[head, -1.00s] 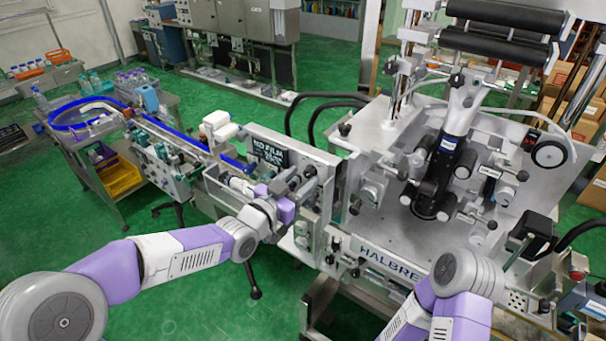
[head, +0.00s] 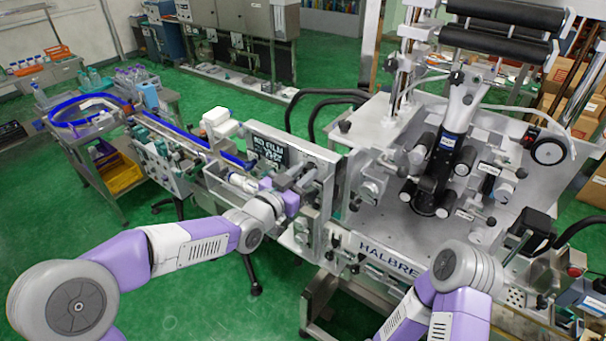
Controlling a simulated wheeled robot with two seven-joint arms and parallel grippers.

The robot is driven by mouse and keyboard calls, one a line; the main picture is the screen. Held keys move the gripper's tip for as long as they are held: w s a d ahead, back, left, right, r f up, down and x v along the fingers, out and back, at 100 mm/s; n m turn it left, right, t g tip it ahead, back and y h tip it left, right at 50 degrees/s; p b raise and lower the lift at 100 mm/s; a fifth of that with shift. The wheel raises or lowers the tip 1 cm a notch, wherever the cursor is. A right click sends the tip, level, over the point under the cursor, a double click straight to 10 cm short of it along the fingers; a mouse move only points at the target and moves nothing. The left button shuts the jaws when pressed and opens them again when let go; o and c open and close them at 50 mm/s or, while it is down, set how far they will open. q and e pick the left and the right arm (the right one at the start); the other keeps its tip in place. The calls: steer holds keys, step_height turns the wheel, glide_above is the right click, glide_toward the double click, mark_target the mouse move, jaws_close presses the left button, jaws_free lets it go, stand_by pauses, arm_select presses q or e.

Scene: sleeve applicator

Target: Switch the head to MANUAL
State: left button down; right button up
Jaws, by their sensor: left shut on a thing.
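The machine head is a grey metal unit (head: 335,163) at the left end of the HALBRE machine, with a black sign (head: 268,152) on its side whose white letters are too blurred to read fully. My left gripper (head: 305,186) is at the front of this unit, shut on a small part there. My own wrist and the small size hide what that part is, and I cannot read any MANUAL marking. My right arm (head: 461,290) comes in at the lower right, and its gripper does not show.
A conveyor (head: 185,140) with a blue rail runs from the left to the head. A blue-rimmed round table (head: 85,110) with bottles stands at its far end. Rollers and a dark column (head: 443,175) stand on the machine plate. A red button (head: 574,271) is at the right. Green floor is open at the left.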

arm_select(q)
steer(key=n+b, duration=0.2)
steer(key=n, duration=0.1)
steer(key=shift+f, duration=0.15)
steer(key=n+b, duration=0.1)
steer(key=n, duration=0.1)
steer(key=shift+n, duration=0.3)
steer(key=shift+n+b, duration=0.45)
steer(key=shift+n, duration=1.05)
steer(key=c, duration=0.9)
jaws_free()
steer(key=shift+a, duration=0.1)
